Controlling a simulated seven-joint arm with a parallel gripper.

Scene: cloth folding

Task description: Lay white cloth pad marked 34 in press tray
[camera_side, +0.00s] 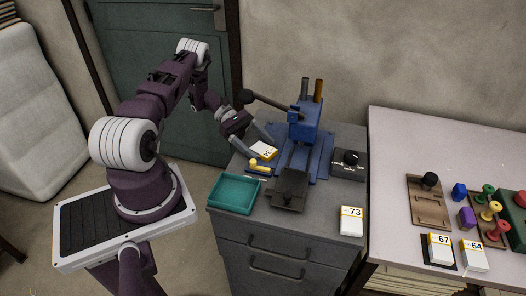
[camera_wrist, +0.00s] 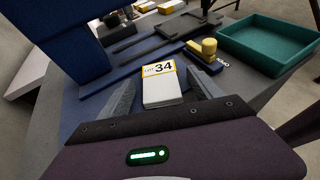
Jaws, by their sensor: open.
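The white cloth pad marked 34 (camera_side: 264,148) has a yellow band and lies on the blue press base, left of the press column. It also shows in the wrist view (camera_wrist: 162,90), its label reading LOT 34. My gripper (camera_side: 262,150) is open, with one finger on each side of the pad; a gap shows beside it, and I cannot tell whether either finger touches it. A dark grey tray (camera_side: 288,192), seemingly the press tray, sits at the front of the blue press (camera_side: 303,130) and looks empty.
A yellow-handled piece (camera_side: 259,167) lies between the pad and an empty teal bin (camera_side: 233,194). A pad marked 73 (camera_side: 351,220) stands at the cabinet's front right. A control box (camera_side: 348,164) is right of the press. Pads 67 and 64 are on the right table (camera_side: 400,150).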

